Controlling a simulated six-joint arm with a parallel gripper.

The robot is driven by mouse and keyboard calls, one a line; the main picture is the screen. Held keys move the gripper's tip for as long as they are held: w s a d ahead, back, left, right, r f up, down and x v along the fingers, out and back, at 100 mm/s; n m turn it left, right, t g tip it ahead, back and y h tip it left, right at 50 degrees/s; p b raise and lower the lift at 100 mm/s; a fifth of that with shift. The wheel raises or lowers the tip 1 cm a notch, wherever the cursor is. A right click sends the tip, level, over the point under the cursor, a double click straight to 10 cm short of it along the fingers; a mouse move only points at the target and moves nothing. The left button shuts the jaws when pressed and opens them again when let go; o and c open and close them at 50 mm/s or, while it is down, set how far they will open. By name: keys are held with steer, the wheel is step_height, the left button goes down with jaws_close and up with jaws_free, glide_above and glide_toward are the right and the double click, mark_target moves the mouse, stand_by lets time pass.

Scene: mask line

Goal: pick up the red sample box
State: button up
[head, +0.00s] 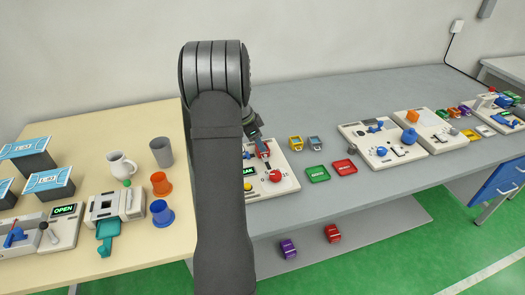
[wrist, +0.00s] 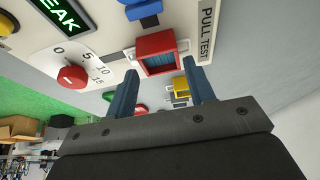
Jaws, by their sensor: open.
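A red box (wrist: 155,44) with an open-looking front sits on the pull test station, beside the "PULL TEST" label. It shows small in the head view (head: 263,149), partly covered by my gripper. My gripper (wrist: 160,72) is open, with its two blue fingers pointing toward the red box, one to each side of it in the wrist view. Nothing is held, and I cannot tell how far the fingertips are from the box. Another red box (head: 332,233) lies on the lower shelf, next to a purple box (head: 288,248).
The station (head: 287,183) has a red knob (wrist: 71,76). Yellow (head: 296,142) and grey (head: 315,143) boxes stand right of it, with green (head: 317,174) and red (head: 344,167) trays in front. A cream table (head: 85,135) with a mug and cups is left.

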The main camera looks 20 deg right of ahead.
steer(key=x, duration=0.2)
steer(key=shift+d+f, duration=0.15)
steer(key=shift+f, duration=0.05)
steer(key=c, duration=0.6)
steer(key=shift+r, duration=0.15)
steer(key=shift+c, duration=0.2)
